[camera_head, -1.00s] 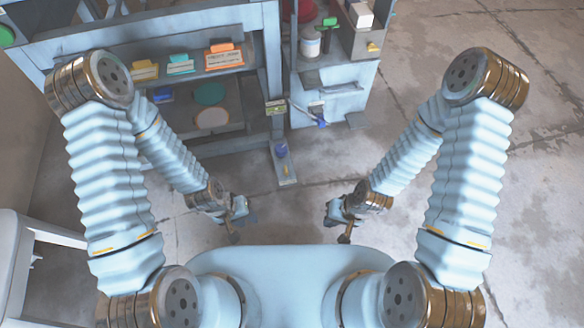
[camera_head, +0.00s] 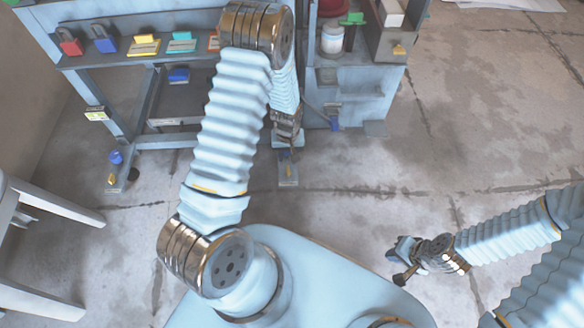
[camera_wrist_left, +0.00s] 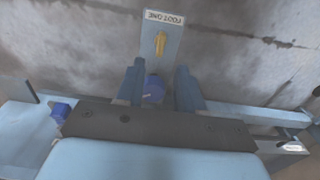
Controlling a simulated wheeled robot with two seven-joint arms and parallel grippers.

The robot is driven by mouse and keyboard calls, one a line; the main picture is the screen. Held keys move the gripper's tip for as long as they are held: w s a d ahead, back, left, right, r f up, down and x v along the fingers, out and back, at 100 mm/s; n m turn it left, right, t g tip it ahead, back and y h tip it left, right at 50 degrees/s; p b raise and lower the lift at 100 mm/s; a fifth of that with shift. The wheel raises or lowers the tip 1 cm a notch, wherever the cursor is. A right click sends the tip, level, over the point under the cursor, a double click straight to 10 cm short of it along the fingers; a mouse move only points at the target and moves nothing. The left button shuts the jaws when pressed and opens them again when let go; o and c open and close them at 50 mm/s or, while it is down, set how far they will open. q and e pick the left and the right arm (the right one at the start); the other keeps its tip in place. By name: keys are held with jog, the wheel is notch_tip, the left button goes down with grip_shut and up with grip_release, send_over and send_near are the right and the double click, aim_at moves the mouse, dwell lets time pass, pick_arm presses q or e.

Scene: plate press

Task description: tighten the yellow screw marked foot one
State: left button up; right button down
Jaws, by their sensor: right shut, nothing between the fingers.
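In the left wrist view the yellow screw (camera_wrist_left: 160,43) stands on a grey foot plate (camera_wrist_left: 172,32), next to an upside-down label (camera_wrist_left: 164,17) reading FOOT ONE. A round blue knob (camera_wrist_left: 153,90) sits between the fingers of my left gripper (camera_wrist_left: 160,85). The fingers are apart, and the yellow screw lies beyond their tips. In the head view my left gripper (camera_head: 288,150) is low at the foot plate (camera_head: 289,178), and my arm hides part of the bench. My right gripper (camera_head: 402,262) is shut and empty over the floor at right.
Another foot plate (camera_head: 117,184) with a blue knob (camera_head: 116,157) and yellow screw (camera_head: 111,179) is at the left. A white table (camera_head: 60,207) stands at the left.

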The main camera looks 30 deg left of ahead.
aim_at(288, 169)
pick_arm(q)
notch_tip(288, 169, down, 8)
jog(key=shift+f+b, duration=0.1)
jog(key=shift+b, duration=0.35)
grip_shut()
